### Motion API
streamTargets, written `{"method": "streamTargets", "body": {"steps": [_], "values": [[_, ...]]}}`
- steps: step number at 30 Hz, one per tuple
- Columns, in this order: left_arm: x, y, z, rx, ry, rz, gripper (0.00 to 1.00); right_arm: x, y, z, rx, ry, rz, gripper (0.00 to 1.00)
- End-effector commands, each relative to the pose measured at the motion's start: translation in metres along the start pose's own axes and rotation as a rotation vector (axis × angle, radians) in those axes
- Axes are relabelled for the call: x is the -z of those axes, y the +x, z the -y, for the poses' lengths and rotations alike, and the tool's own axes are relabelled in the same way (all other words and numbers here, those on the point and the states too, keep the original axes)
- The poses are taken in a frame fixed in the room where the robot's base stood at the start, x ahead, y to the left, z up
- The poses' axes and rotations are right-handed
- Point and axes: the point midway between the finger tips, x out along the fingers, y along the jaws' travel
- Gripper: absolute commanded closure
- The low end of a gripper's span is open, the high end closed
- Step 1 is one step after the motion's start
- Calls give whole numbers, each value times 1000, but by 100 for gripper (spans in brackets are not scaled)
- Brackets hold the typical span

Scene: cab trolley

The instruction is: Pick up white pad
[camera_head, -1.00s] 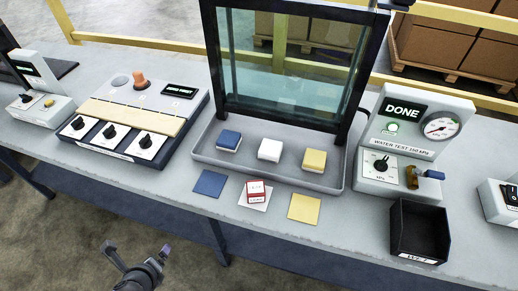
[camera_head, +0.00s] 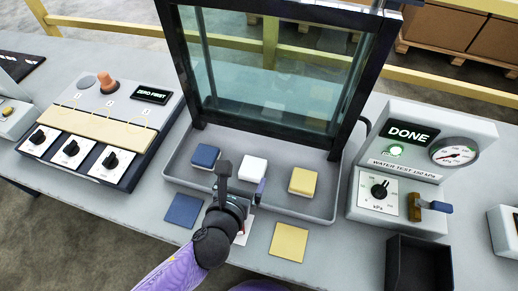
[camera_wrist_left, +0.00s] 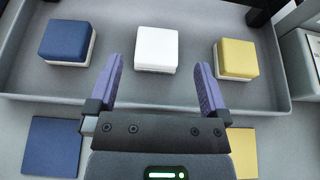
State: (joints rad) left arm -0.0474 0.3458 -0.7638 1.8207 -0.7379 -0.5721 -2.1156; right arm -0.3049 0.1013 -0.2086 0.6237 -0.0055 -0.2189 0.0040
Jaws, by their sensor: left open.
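The white pad (camera_head: 252,169) sits in the grey tray (camera_head: 310,208), between a blue pad (camera_head: 205,156) and a yellow pad (camera_head: 303,181). In the left wrist view the white pad (camera_wrist_left: 157,48) is straight ahead, just beyond the fingertips and centred between them. My left gripper (camera_head: 241,178) is open and empty at the tray's front edge, its fingers pointing at the white pad; it also shows in the left wrist view (camera_wrist_left: 158,72). My right gripper is not in view.
A glass panel in a dark frame (camera_head: 275,80) stands behind the pads. A blue square (camera_head: 184,210) and a yellow square (camera_head: 288,242) lie before the tray. A black bin (camera_head: 418,265) and gauge unit (camera_head: 420,165) stand right, a knob panel (camera_head: 105,130) left.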

Motion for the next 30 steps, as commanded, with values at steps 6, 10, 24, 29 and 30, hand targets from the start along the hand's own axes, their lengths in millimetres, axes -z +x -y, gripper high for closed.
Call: {"method": "streamTargets", "body": {"steps": [6,10,24,29,30], "values": [[4,41,0,0,-2,0,0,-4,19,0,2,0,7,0],[13,65,0,0,-4,-2,0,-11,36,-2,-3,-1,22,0],[10,96,-1,0,-2,-1,11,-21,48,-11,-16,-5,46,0],[10,96,-1,0,-2,-1,44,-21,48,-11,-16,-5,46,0],[10,96,-1,0,-2,-1,53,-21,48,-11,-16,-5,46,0]]}}
